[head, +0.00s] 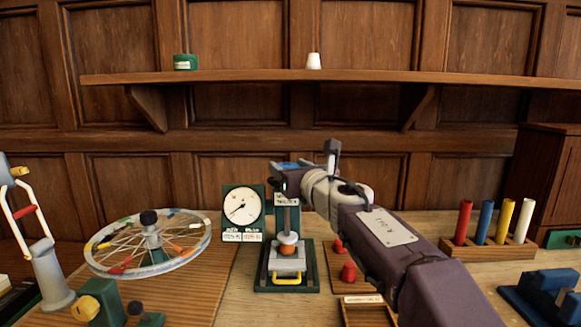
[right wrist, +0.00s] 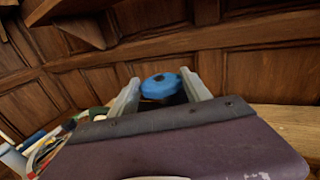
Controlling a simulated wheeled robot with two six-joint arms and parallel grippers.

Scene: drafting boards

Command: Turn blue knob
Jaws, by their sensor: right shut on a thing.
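The blue knob (right wrist: 160,86) sits between the two fingers of my right gripper (right wrist: 165,88) in the right wrist view, and the gripper is shut on it. In the head view, only a little of the blue knob (head: 288,165) shows beside my right gripper (head: 282,172). It is at the top of a grey upright stand (head: 287,218) on a dark green base, and the gripper hides most of it. Behind the stand is a white dial (head: 242,205) with a dark needle on a green panel. My left gripper is not in view.
A spoked wheel (head: 110,262) lies left of the stand. Red knobs (head: 348,271) stand close to the right, partly behind my right arm. A wooden rack with coloured rods (head: 485,252) is at the right. A shelf (head: 240,76) runs along the wall behind.

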